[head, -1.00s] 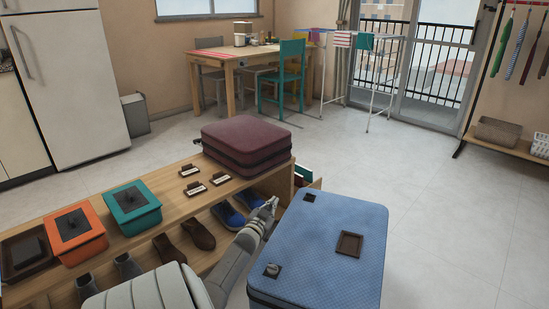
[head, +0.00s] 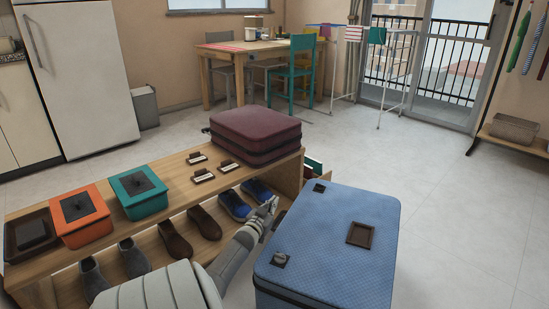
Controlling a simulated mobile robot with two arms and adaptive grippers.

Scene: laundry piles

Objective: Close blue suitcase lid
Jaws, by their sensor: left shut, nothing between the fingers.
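The blue suitcase (head: 330,245) stands at the lower right of the head view, its patterned lid lying flat and down on the body. Dark brown fittings and a small framed plate (head: 361,233) sit on the lid. My left gripper (head: 268,208) is shut and empty, just left of the suitcase's left edge, in front of the shelf. I cannot tell whether it touches the suitcase. My right gripper does not show.
A wooden shoe shelf (head: 225,190) bears a maroon suitcase (head: 255,135), an orange box (head: 80,214) and a teal box (head: 138,190). Shoes stand on its lower level. Open floor (head: 440,200) lies to the right. A table and a drying rack stand behind.

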